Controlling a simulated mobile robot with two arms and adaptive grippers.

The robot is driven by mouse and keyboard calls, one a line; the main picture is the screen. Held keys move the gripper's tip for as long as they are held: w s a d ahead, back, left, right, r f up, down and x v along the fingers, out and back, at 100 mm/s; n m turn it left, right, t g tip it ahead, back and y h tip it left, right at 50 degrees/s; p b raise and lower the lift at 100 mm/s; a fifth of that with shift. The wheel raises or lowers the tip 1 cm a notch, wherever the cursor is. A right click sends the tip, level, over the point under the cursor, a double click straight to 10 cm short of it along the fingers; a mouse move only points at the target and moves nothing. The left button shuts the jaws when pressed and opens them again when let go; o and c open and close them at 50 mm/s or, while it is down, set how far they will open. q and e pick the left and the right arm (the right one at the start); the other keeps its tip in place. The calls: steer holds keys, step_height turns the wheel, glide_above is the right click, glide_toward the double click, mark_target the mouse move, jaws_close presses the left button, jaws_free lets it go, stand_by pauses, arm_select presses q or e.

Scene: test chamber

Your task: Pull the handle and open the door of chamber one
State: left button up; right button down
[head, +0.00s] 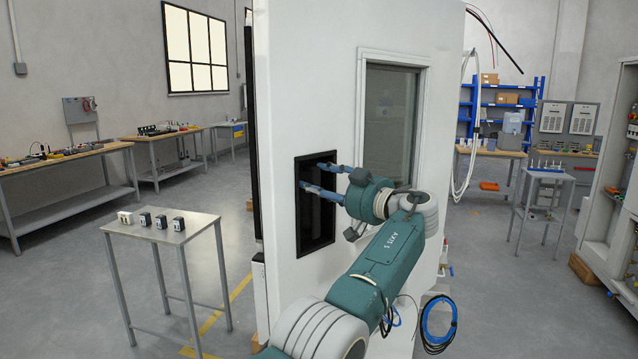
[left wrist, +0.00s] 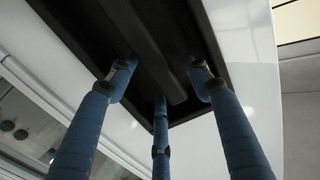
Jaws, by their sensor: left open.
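The white door (head: 300,90) of the chamber stands in the middle of the head view, with a framed window (head: 388,120). I cannot tell whether it is ajar. Left of the window is a black recessed handle panel (head: 317,235); it fills the top of the left wrist view, where a dark handle bar (left wrist: 150,45) crosses it. My left gripper (head: 318,178) is at the recess with its blue fingers spread. In the left wrist view the open fingers (left wrist: 160,75) reach to both sides of the bar; contact is unclear. My right gripper is out of view.
A small metal table (head: 125,243) with several small boxes (head: 160,221) stands left of the door. Workbenches (head: 75,155) line the left wall. Shelves (head: 500,105) and a small stand (head: 545,175) are at the right. A blue coiled cable (head: 437,330) hangs near my arm.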

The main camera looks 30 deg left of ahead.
arm_select(q)
steer(key=v, duration=1.1)
steer(key=shift+d, duration=0.35)
steer(key=shift+s+r, duration=0.1)
steer(key=shift+s, duration=0.05)
